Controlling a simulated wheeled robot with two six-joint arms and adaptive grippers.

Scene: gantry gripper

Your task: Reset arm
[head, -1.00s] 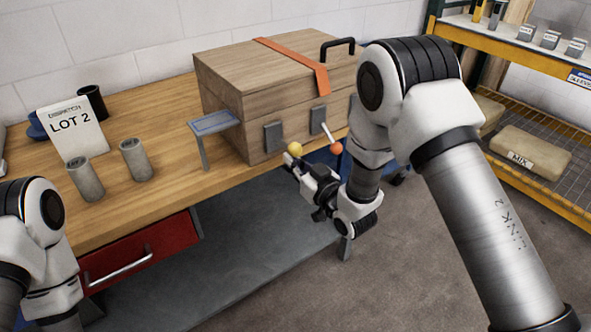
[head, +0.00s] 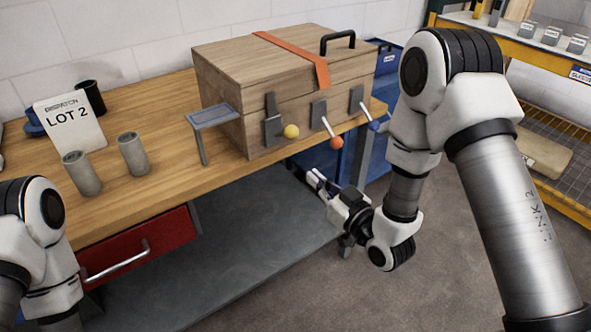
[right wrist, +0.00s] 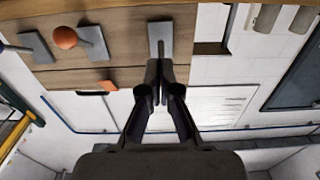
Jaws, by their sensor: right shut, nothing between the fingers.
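My right gripper (head: 318,181) is shut and empty, in the open space below and in front of the wooden crate (head: 225,90). In the right wrist view its fingers (right wrist: 160,75) meet near a grey latch plate (right wrist: 160,40), with nothing between them. The crate's front has three grey latches with ball-ended levers: a yellow ball (head: 291,131), an orange ball (head: 336,142) and a blue ball (head: 375,126). The gripper is apart from all of them. In the right wrist view the orange ball (right wrist: 65,37) is at upper left. My left gripper is outside the views.
The crate stands on a wooden bench (head: 175,190) beside a small blue-topped stand (head: 212,117). Two grey cylinders (head: 133,154) and a LOT 2 sign (head: 72,122) stand at left. A yellow rack (head: 480,42) is at right. A red drawer (head: 135,255) is under the bench.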

